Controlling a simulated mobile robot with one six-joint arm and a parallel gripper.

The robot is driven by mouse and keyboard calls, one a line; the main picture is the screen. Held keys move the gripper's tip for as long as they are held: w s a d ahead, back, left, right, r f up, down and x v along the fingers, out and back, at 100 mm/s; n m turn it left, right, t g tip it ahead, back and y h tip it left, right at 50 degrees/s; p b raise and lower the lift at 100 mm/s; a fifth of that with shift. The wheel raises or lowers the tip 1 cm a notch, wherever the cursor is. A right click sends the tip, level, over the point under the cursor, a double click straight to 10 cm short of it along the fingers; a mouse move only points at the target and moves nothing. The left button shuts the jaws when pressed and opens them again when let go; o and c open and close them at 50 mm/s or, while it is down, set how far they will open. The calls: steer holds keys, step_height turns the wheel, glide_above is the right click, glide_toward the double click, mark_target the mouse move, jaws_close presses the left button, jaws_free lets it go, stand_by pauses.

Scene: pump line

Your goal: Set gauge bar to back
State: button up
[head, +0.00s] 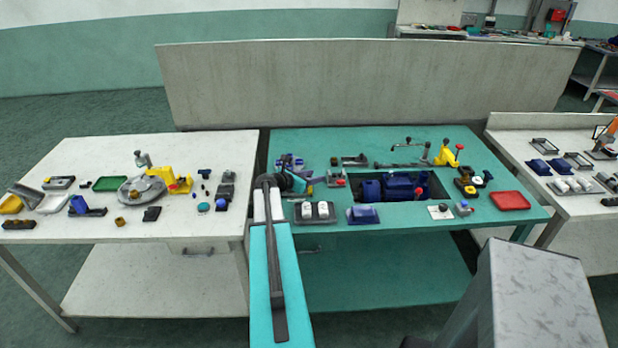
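No part is clearly recognisable as the gauge bar at this size. On the teal table, a thin dark bar with knobbed ends (408,146) is at the back right of centre. A longer dark bar (400,164) lies just in front of it, beside a yellow upright part (445,154). My arm reaches up from the bottom of the head view, left of centre. My gripper (303,182) seems to be at its dark end, over the teal table's left part. Its fingers are too small and too crowded by other parts to read.
A blue pump (393,188) sits in a dark recess. A red tray (510,201) is at the right, and white rollers (314,211) are at the front left. A low grey wall (360,85) stands behind. The left white table (90,243) holds several parts.

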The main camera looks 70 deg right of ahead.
steer(key=shift+w+a, duration=0.15)
steer(key=shift+w, duration=0.15)
steer(key=shift+w+a+r, duration=0.2)
steer(key=shift+a, duration=0.4)
steer(key=b+v, duration=0.3)
steer(key=v, duration=0.9)
steer(key=shift+a+r, duration=0.15)
steer(key=shift+r, duration=0.15)
